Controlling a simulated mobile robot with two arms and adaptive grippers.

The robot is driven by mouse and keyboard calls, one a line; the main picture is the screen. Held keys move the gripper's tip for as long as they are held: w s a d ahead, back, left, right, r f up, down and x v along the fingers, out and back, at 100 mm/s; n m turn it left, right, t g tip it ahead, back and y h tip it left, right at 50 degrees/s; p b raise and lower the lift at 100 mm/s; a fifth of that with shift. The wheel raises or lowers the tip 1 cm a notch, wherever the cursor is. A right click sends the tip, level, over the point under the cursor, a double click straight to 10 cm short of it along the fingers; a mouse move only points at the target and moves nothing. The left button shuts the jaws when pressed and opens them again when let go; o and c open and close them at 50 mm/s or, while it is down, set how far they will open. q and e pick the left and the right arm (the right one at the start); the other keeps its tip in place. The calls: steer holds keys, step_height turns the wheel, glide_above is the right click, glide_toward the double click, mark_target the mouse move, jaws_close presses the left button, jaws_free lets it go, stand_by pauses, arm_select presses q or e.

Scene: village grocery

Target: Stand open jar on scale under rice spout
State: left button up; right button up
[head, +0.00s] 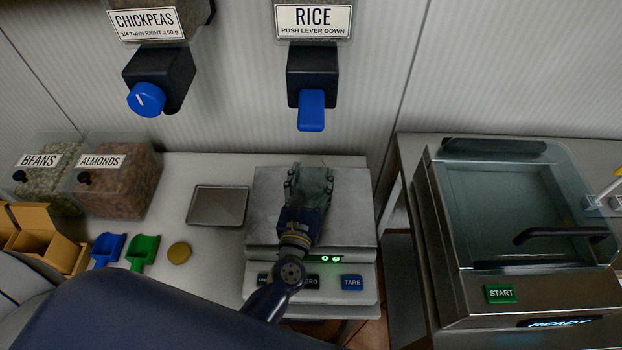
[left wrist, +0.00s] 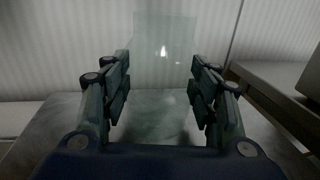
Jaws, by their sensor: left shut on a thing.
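My left gripper (head: 309,178) is over the plate of the scale (head: 268,225) and is shut on the clear glass jar (head: 317,171). The left wrist view shows the transparent jar (left wrist: 165,60) between the fingers (left wrist: 160,92), seemingly upright. Its base is hard to make out, so I cannot tell whether it touches the plate. The scale display reads 0 g. The rice dispenser, with its RICE label (head: 314,20) and blue lever (head: 311,110), is on the wall behind and above the scale. My right gripper is not in view.
A chickpeas dispenser (head: 160,82) hangs to the left. Bean (head: 42,182) and almond (head: 118,190) bins, a metal tray (head: 217,206), a gold lid (head: 179,253), blue (head: 107,250) and green (head: 143,252) scoops are left of the scale. A sealing machine (head: 455,290) stands right.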

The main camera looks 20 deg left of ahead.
arm_select(q)
steer(key=shift+f+b, duration=0.2)
steer(key=shift+b, duration=0.1)
steer(key=o, duration=1.2)
steer(key=shift+s, duration=0.1)
steer(key=shift+r, duration=0.2)
steer(key=shift+s+d, duration=0.1)
steer(key=shift+s, duration=0.05)
steer(key=s+b, duration=0.1)
steer(key=s, duration=0.2)
steer(key=s+b, duration=0.1)
steer(key=s, duration=0.3)
steer(key=s+d+b, duration=0.1)
steer(key=s, duration=0.2)
steer(key=shift+s+f, duration=0.15)
steer(key=shift+s, duration=0.15)
steer(key=shift+s+d, duration=0.1)
steer(key=shift+s, duration=0.45)
steer(key=shift+r, duration=0.2)
steer(key=shift+f, duration=0.1)
